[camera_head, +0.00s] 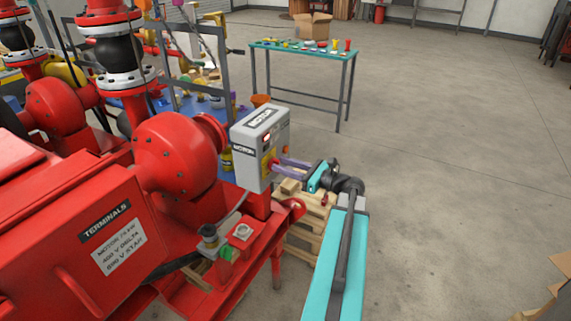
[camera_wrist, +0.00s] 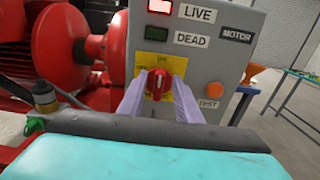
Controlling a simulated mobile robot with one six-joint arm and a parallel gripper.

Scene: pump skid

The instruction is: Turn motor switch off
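The grey motor switch box (camera_head: 258,150) stands at the end of the red pump skid; it fills the middle of the wrist view (camera_wrist: 215,65). Its red rotary switch (camera_wrist: 158,86) sits on a yellow plate, with the handle about upright. The lamp beside LIVE (camera_wrist: 160,6) glows bright; the green lamp beside DEAD (camera_wrist: 156,34) is dark. My gripper (camera_wrist: 160,84) is open, its two purple fingers to the left and right of the switch with small gaps. Whether a fingertip touches the plate, I cannot tell. In the head view my gripper (camera_head: 276,166) reaches the box from the right.
An orange TEST button (camera_wrist: 214,89) is right of the switch. The red motor terminal box (camera_head: 80,235) and pump pipes fill the left. A teal table (camera_head: 262,45) with small items stands behind. A wooden pallet (camera_head: 303,240) lies under my arm. Open floor is at right.

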